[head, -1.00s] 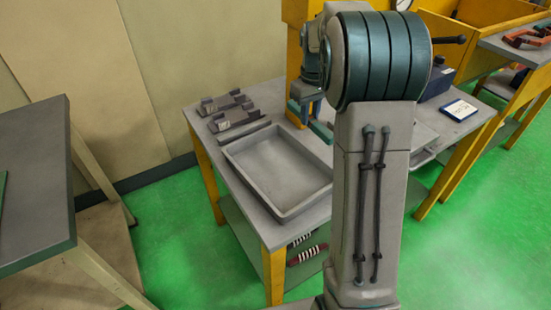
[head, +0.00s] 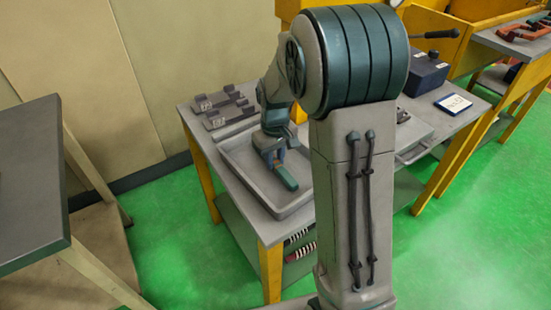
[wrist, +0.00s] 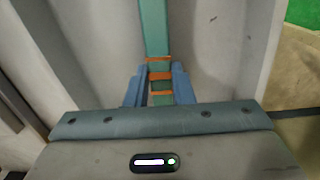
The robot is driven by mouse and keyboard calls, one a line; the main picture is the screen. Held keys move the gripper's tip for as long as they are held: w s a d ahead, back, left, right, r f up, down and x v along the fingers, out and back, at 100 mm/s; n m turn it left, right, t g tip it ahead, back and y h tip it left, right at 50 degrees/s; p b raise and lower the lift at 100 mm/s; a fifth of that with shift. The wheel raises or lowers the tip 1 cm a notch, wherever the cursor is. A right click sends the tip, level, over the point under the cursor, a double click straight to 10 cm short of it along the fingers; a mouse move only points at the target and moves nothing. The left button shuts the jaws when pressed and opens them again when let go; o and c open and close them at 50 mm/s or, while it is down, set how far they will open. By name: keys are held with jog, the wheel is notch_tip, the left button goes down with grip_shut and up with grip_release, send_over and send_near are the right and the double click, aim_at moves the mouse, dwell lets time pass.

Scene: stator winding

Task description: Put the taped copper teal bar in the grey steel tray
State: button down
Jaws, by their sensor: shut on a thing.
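The grey steel tray (head: 232,172) stands on the workbench, left of my arm in the head view. The teal bar (head: 286,180) is in my gripper (head: 272,160), over the inside of the tray. In the wrist view the teal bar (wrist: 155,30) extends up the picture between the blue fingers (wrist: 158,85) of my gripper. Orange copper-coloured bands cross the bar at the fingers. The tray floor (wrist: 100,45) shows behind it. I cannot tell whether the bar touches the floor. My gripper is shut on the bar, and its held end is partly hidden.
Dark metal fixtures (head: 222,104) sit behind the tray. A dark box (head: 425,73) and a white-and-blue card (head: 453,103) lie at the right of the bench. Striped rolls (head: 300,250) are on the lower shelf. Another table (head: 30,180) stands at the left.

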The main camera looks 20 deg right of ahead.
aim_at(275, 162)
jog(key=shift+f, duration=0.2)
jog(key=c, duration=1.3)
grip_release()
jog(key=shift+o, duration=0.2)
notch_tip(275, 162, up, 12)
jog(key=p, duration=0.1)
jog(key=s+m+t, duration=0.2)
jog(key=s+m, duration=0.1)
jog(key=s, duration=1.7)
jog(key=shift+s+f+m, duration=0.2)
jog(key=shift+s+m, duration=0.1)
